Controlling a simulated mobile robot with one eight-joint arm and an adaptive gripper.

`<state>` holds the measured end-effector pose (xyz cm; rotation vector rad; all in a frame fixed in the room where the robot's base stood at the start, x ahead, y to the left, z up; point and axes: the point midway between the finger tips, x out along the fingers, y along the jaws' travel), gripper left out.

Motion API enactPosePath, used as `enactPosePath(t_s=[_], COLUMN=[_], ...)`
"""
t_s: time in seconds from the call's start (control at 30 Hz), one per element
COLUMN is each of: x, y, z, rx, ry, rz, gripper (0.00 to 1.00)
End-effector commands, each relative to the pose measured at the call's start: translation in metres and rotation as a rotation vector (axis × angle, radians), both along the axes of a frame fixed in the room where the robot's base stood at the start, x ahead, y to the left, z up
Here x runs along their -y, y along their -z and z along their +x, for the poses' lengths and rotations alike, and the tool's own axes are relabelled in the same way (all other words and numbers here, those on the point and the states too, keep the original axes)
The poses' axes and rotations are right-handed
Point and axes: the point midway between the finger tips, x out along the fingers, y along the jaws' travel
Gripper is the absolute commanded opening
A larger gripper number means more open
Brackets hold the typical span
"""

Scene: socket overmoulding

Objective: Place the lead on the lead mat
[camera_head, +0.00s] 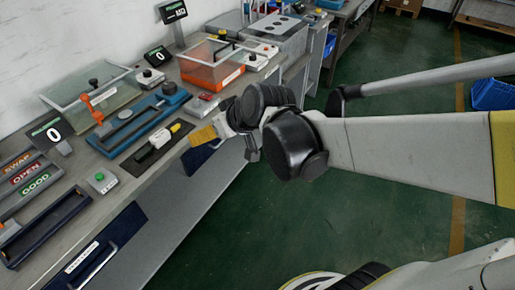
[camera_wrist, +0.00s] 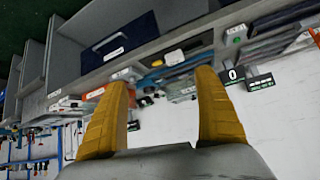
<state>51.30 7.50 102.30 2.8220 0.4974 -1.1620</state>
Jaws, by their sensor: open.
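A black, white and yellow piece that looks like the lead (camera_head: 157,141) lies on a dark mat (camera_head: 133,165) near the front edge of the bench. I take this mat for the lead mat. My gripper (camera_head: 203,135) is just to the right of the lead, over the bench's front edge, and apart from it. In the wrist view my gripper (camera_wrist: 162,78) has its two yellow fingers spread with nothing between them.
A blue fixture (camera_head: 130,125) with a black knob stands behind the mat. A green button box (camera_head: 100,181) and a dark blue tray (camera_head: 45,228) are to the left. Orange (camera_head: 212,62) and green (camera_head: 92,88) lidded boxes stand farther back.

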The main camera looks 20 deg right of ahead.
Motion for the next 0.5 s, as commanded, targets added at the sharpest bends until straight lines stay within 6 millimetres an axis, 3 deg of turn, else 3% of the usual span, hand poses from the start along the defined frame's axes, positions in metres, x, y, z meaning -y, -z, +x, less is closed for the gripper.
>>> enactPosePath(t_s=[0.1,0.3,0.5], x=[0.023,0.058,0.074], y=[-0.009,-0.009,-0.006], z=[-0.053,-0.122,-0.151], rx=[-0.065,-0.141,-0.167], ry=[0.090,0.235,0.305], rz=[-0.033,-0.082,-0.103], gripper=[0.81,0.81,0.81])
